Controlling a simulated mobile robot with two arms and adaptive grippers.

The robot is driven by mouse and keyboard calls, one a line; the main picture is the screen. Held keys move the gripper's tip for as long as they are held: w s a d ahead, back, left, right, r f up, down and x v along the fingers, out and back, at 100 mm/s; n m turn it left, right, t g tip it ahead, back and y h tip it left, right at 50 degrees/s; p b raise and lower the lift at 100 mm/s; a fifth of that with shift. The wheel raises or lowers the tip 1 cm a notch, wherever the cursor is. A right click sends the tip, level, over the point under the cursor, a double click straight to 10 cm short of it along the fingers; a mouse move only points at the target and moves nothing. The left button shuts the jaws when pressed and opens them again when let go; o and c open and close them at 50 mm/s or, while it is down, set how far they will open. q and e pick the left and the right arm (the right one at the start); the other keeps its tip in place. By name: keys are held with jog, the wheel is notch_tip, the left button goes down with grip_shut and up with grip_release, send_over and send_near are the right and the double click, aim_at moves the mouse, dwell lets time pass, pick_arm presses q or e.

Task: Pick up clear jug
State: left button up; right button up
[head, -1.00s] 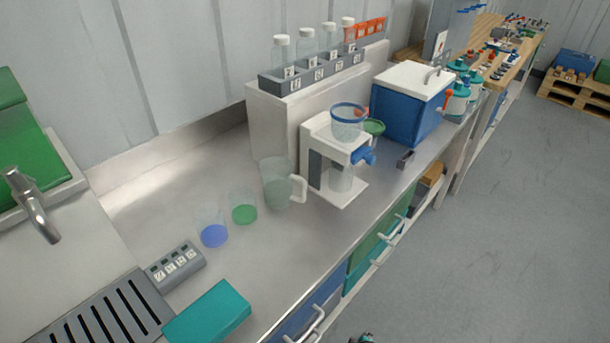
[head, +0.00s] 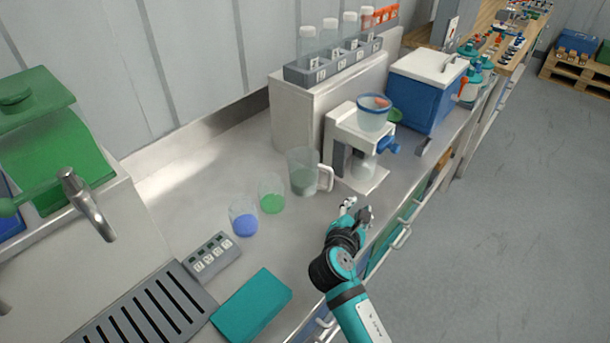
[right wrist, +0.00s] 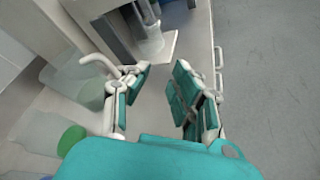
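The clear jug (head: 303,172) stands upright on the steel counter, its white handle facing right, beside the white filter stand. It also shows at the left of the right wrist view (right wrist: 75,80), partly cut by the gripper's finger. My right gripper (head: 356,211) is to the right of the jug and nearer the counter's front edge, apart from it. In the right wrist view its two fingers (right wrist: 160,100) are spread with nothing between them, so it is open and empty. My left gripper is not in view.
A green-bottomed beaker (head: 272,194) and a blue-bottomed beaker (head: 244,219) stand left of the jug. The white filter stand (head: 357,150) is close on its right. A teal box (head: 252,305) and a small labelled panel (head: 213,257) lie nearer.

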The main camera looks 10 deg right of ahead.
jog(key=w+a+r+n+t, duration=0.4)
jog(key=w+a+r+n, duration=0.25)
jog(key=n, duration=0.25)
jog(key=b, duration=1)
send_near(331, 176)
jog(key=w, duration=0.2)
jog(key=w+d, duration=0.1)
jog(key=shift+d+f, duration=0.1)
jog(key=shift+f, duration=0.3)
jog(key=shift+w+d+r+p, duration=0.2)
jog(key=shift+w+r+p, duration=0.1)
jog(key=shift+w+r, duration=0.15)
jog(key=b+x, duration=0.2)
jog(key=x, duration=0.4)
jog(key=shift+w+d+f+b, duration=0.1)
jog(key=shift+w+b, duration=0.05)
jog(key=shift+b, duration=0.25)
grip_shut()
